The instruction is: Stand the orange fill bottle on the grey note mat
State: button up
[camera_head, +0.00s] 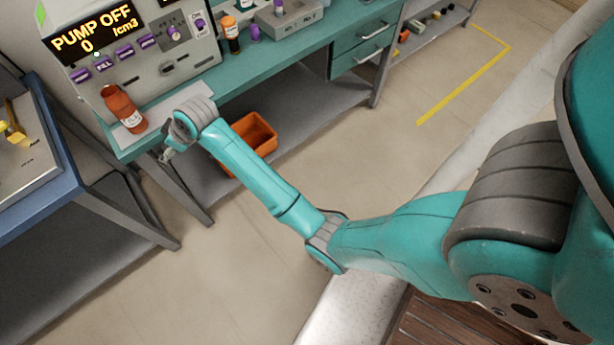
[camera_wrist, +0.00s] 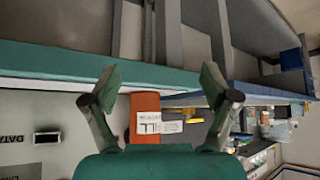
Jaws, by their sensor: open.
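The orange fill bottle (camera_head: 123,108) stands at the left front of the teal bench, below the machine's panel. It looks upright, and its base appears to be on the pale grey mat (camera_head: 160,106). My gripper (camera_head: 168,154) is just off the bench's front edge, to the right of and nearer than the bottle, and is partly hidden by my wrist. In the wrist view the open gripper (camera_wrist: 162,88) has its fingers spread wide. The orange bottle (camera_wrist: 144,108) with its white label shows between them, apart from both fingers.
The pump machine (camera_head: 130,45) rises behind the bottle. A dark bottle with an orange cap (camera_head: 232,38) stands farther right on the bench. An orange bin (camera_head: 253,133) sits on the lower shelf. A blue-edged table (camera_head: 50,150) is at the left.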

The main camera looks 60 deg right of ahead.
jog(key=s+a+f+m+t, duration=0.1)
jog(key=s+f, duration=0.4)
jog(key=s, duration=0.2)
jog(key=s+f+t, duration=0.1)
jog(key=s+f, duration=0.3)
jog(key=s, duration=0.3)
jog(key=s+f+m+t+h, duration=0.1)
jog(key=s+m+t+h, duration=0.1)
jog(key=s, duration=1.3)
jog(key=s+r+t, duration=0.1)
jog(key=s+r, duration=0.7)
jog(key=s, duration=0.3)
jog(key=s+a+r+t, duration=0.1)
jog(key=s+r+t, duration=0.1)
jog(key=s+r, duration=0.7)
jog(key=v, duration=0.3)
jog(key=shift+s+f, duration=0.15)
jog(key=shift+f, duration=0.05)
